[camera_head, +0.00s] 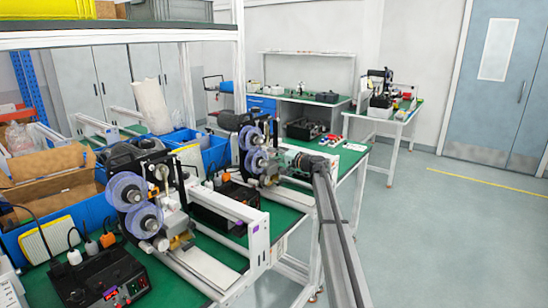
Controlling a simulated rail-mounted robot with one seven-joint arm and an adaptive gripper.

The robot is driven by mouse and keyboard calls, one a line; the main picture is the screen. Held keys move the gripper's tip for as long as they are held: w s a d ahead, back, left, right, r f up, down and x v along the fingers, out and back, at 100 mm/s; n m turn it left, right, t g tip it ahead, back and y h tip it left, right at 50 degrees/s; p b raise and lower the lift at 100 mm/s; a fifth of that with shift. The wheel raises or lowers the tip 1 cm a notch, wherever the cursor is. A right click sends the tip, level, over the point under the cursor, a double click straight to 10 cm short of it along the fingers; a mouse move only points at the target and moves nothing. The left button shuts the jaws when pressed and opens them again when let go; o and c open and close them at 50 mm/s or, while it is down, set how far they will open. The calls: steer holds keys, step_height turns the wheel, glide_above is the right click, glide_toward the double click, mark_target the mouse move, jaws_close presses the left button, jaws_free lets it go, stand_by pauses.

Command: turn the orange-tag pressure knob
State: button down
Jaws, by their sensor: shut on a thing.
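Two coder machines stand in a row on the green-topped bench. The near one (140,200) carries two purple-blue reels on its face. The far one (252,150) has similar reels. My arm reaches in from the lower right, and my gripper (273,172) is at the right side of the far machine, shut on a small part there, which I take to be the pressure knob. The fingers and the knob are too small and too covered to make out clearly. I cannot make out an orange tag there.
A white rail frame (258,245) runs along the near machine's front right. A black control box (100,280) stands at the lower left. Blue bins (205,150) and cardboard trays sit behind. The floor (440,230) at the right is clear.

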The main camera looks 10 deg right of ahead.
steer(key=shift+m, duration=0.3)
steer(key=c, duration=0.8)
jaws_free()
steer(key=shift+d, duration=0.1)
steer(key=v, duration=1.2)
steer(key=shift+r, duration=0.15)
